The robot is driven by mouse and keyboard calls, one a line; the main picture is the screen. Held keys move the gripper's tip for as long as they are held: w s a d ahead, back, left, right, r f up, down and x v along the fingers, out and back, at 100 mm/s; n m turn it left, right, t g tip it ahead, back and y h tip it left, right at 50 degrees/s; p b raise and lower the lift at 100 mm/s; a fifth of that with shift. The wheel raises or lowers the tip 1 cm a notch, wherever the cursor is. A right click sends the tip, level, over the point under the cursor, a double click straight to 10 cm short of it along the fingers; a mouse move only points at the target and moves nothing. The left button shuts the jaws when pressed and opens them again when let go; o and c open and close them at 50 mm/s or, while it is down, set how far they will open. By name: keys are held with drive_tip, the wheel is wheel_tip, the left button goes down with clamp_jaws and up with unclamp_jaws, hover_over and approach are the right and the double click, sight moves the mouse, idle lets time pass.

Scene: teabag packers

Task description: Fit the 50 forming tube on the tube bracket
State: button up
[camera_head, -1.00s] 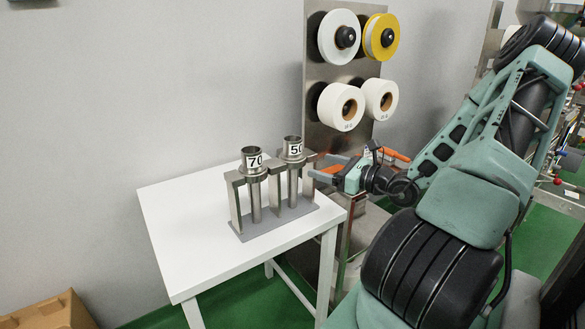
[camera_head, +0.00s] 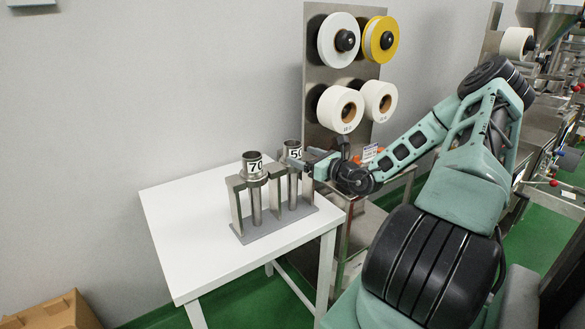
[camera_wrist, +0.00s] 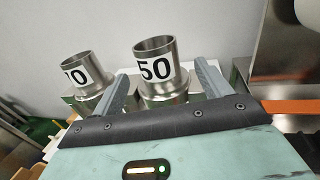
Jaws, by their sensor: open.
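The forming tube marked 50 (camera_head: 294,150) stands upright in the right place of a grey metal stand (camera_head: 247,233) on the white table. In the wrist view its steel collar and 50 label (camera_wrist: 155,70) show between my two fingers. My gripper (camera_head: 291,161) is open at the tube's collar, with one finger on each side. I cannot tell whether the fingers touch it. The forming tube marked 70 (camera_head: 252,165) stands upright in the left place; it also shows in the wrist view (camera_wrist: 76,75), left of my left finger. I cannot make out the tube bracket.
The white table (camera_head: 180,225) is clear left of the stand. A steel panel (camera_head: 317,80) with white and yellow rolls rises behind it. Machinery (camera_head: 545,110) stands at the far right. A cardboard box (camera_head: 50,313) is at the lower left.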

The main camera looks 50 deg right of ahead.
sight(299, 153)
drive_tip(key=w, duration=0.1)
drive_tip(key=w+p, duration=0.1)
drive_tip(key=w, duration=0.1)
drive_tip(key=w+p, duration=0.1)
drive_tip(key=shift+w+a+r, duration=0.1)
drive_tip(key=shift+w+r, duration=0.15)
drive_tip(key=shift+w, duration=0.05)
drive_tip(key=shift+w+f, duration=0.1)
drive_tip(key=shift+w, duration=0.15)
clamp_jaws()
